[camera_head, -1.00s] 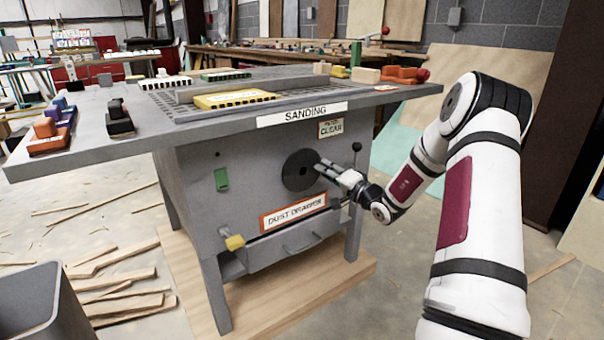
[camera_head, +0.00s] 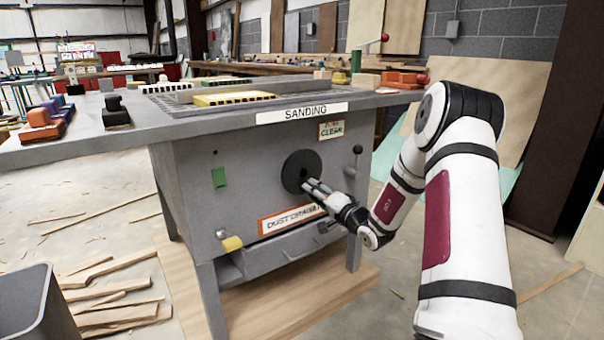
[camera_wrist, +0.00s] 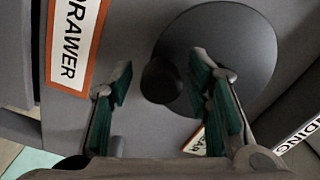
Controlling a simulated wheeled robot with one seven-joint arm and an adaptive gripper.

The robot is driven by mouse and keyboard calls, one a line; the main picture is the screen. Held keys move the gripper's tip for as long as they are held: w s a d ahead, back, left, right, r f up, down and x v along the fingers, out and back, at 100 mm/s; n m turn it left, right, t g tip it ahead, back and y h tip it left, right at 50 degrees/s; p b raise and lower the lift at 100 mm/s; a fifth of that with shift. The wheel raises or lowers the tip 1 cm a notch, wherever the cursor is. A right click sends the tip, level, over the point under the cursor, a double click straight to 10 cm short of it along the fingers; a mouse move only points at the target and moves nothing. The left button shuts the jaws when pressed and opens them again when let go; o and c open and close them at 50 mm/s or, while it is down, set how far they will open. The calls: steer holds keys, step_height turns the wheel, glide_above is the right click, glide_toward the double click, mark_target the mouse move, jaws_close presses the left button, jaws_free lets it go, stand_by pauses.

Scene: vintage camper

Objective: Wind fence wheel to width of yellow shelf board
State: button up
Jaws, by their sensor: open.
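The black round wheel (camera_head: 301,172) is on the front of the grey sanding cabinet. In the wrist view it is a large dark disc (camera_wrist: 245,45) with a round knob (camera_wrist: 161,80) standing out near its edge. My gripper (camera_head: 309,186) is at the lower part of the wheel. In the wrist view its two fingers (camera_wrist: 162,86) are spread on either side of the knob; whether either touches it I cannot tell. The yellow slotted board (camera_head: 233,99) lies on the table top (camera_head: 160,131), in front of a long grey bar (camera_head: 190,96).
A "DUST DRAWER" label (camera_head: 290,219) and a yellow knob (camera_head: 232,243) are below the wheel. A ball-topped lever (camera_head: 357,150) stands to its right. Dark and orange blocks (camera_head: 40,126) sit at the table's left end. A grey bin (camera_head: 28,305) and wood scraps (camera_head: 118,300) are on the floor.

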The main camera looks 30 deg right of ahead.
steer(key=shift+s, duration=0.1)
steer(key=shift+s+d, duration=0.1)
steer(key=shift+s, duration=2.35)
steer(key=s, duration=1.2)
steer(key=shift+d, duration=0.2)
steer(key=shift+r, duration=0.1)
